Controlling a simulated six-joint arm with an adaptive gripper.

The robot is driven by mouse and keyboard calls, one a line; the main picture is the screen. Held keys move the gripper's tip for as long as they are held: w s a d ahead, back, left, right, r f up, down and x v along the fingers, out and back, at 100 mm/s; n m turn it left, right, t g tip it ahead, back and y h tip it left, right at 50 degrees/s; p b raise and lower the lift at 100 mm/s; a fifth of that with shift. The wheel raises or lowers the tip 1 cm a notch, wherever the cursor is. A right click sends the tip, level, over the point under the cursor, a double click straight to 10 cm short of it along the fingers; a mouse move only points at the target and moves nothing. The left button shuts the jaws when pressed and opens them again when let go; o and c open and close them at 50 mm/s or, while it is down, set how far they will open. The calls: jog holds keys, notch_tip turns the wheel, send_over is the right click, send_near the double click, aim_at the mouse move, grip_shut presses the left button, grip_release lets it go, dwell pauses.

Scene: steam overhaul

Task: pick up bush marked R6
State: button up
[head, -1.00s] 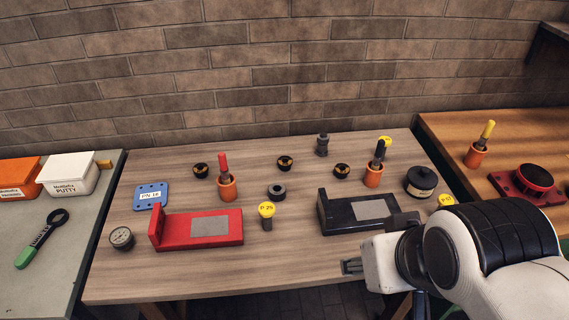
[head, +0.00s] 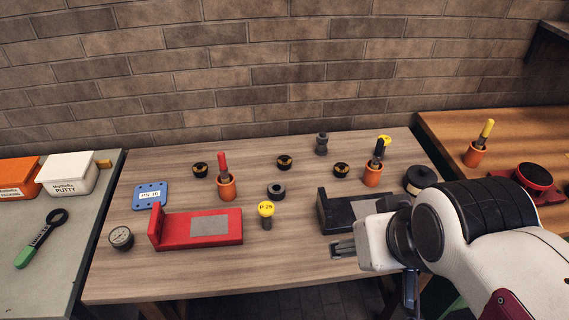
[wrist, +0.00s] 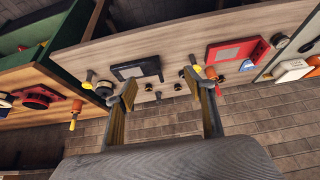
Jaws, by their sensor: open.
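No R6 mark can be read in either view. Small dark round pieces with gold-coloured tops stand on the wooden table: one at the left (head: 200,170), one in the middle (head: 285,163) and one further right (head: 341,170). I cannot tell which of these, if any, is the bush R6. My gripper (head: 343,248) is over the table's front edge, in front of the black fixture (head: 330,212). In the wrist view its fingers (wrist: 160,82) are apart with nothing between them.
A red fixture (head: 178,232) and a yellow-topped piece marked P 25 (head: 266,210) stand left of my gripper. Orange cups (head: 227,189) (head: 372,177) hold upright tools. A blue plate (head: 150,190) and a gauge (head: 121,237) lie at the left. Bare wood (head: 290,255) shows at the front middle.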

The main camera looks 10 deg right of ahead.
jog(key=w+a+f+t, duration=0.2)
jog(key=w, duration=1.2)
jog(key=w+a+f+t, duration=0.1)
jog(key=w+f, duration=0.2)
jog(key=w, duration=1.1)
jog(key=w+a+f+t, duration=0.2)
jog(key=w+f, duration=0.7)
jog(key=w, duration=0.3)
jog(key=t, duration=0.2)
send_near(285, 160)
jog(key=shift+x, duration=1.2)
jog(key=shift+x, duration=1.3)
jog(key=shift+x, duration=2.55)
